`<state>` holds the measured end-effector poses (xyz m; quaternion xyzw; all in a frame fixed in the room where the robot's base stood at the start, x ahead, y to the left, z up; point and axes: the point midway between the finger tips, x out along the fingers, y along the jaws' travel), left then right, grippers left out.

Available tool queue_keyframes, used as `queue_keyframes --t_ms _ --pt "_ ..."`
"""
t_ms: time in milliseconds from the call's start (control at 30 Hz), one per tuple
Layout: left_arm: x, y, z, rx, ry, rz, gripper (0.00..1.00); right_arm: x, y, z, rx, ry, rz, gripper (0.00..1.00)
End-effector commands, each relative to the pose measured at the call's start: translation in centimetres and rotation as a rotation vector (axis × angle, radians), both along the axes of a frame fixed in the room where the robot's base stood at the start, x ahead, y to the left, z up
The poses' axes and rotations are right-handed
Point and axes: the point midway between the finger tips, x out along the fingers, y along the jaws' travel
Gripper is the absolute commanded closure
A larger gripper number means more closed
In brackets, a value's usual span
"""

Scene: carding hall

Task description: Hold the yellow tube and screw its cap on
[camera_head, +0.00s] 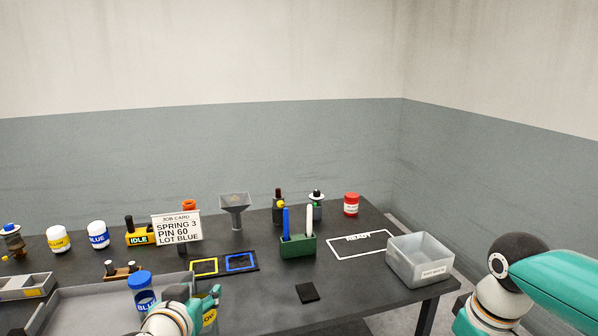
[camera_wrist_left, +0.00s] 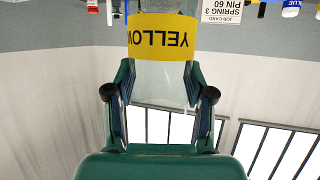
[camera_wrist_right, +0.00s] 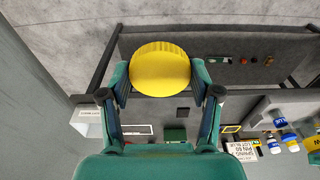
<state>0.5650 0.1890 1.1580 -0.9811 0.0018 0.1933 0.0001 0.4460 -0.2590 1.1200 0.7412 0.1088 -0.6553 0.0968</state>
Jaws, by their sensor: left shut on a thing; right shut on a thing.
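The yellow tube is clear with a yellow label reading YELLOW (camera_wrist_left: 162,38), upside down in the left wrist view. My left gripper (camera_wrist_left: 160,85) is shut on the tube, a finger on each side. In the head view, the left gripper (camera_head: 205,302) is at the bottom, with a bit of the yellow label (camera_head: 210,317) showing beside it. The yellow cap (camera_wrist_right: 160,70) is round and ribbed. My right gripper (camera_wrist_right: 160,82) is shut on it, away from the tube. The right gripper is outside the head view; the tube's mouth is not clearly visible.
A job card (camera_head: 177,229), funnel (camera_head: 235,205), green pen holder (camera_head: 298,246) and grey bin (camera_head: 420,262) stand on the table. The marked outline (camera_head: 350,249) at right is clear.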

Motion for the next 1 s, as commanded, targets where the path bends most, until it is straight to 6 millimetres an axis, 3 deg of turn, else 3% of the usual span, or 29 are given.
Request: queue_keyframes --t_ms 333,567,800,1000 --pt "0.8 0.4 -4.6 0.002 0.006 0.008 1.0 -0.2 0.1 -2.2 0.0 0.001 0.004 0.53" --pt "0.9 1.2 -9.2 0.003 0.01 0.006 1.0 -0.2 0.7 -4.8 0.0 0.004 0.032 0.53" --pt "0.5 3.2 -17.5 -0.001 0.015 0.01 1.0 0.4 1.9 -10.6 0.0 0.008 0.054 0.53" --pt "-0.2 4.3 -23.3 -0.004 0.01 0.009 1.0 1.1 3.2 -15.9 0.0 0.007 0.021 0.53"
